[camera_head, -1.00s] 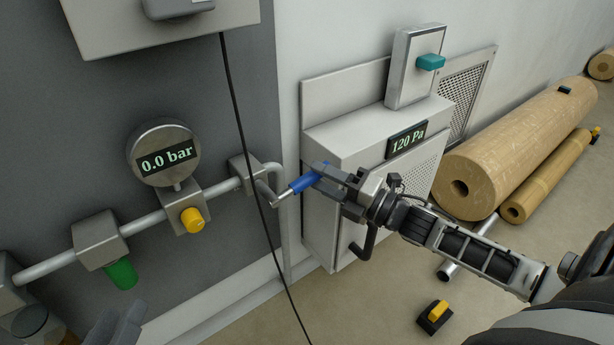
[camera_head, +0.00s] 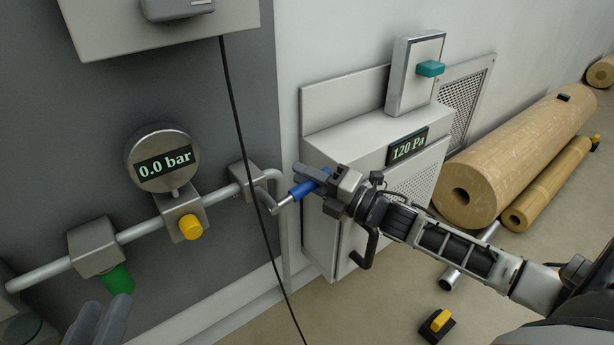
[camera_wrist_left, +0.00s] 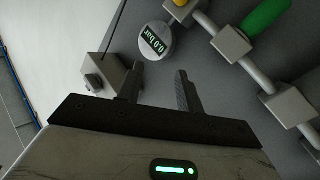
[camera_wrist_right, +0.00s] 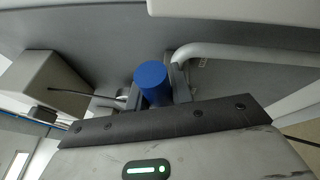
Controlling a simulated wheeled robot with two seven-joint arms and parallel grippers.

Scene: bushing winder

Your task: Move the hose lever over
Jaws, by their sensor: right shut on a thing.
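The hose lever is a thin metal rod with a blue handle (camera_head: 303,189), at the right end of the grey pipe in the head view. It points right and slightly up from its valve block (camera_head: 243,180). My right gripper (camera_head: 307,180) is shut on the blue handle, with the fingers around it. The handle's round end also shows between the fingers in the right wrist view (camera_wrist_right: 153,77). My left gripper (camera_head: 88,318) is at the lower left of the head view, empty. Its fingers stand apart in the left wrist view (camera_wrist_left: 160,85).
A round gauge (camera_head: 162,160) reads 0.0 bar, above a yellow knob (camera_head: 190,228); a green handle (camera_head: 117,280) hangs further left. A black cable (camera_head: 236,120) hangs before the pipe. A white cabinet (camera_head: 345,150) with a 120 Pa display stands close behind my right gripper.

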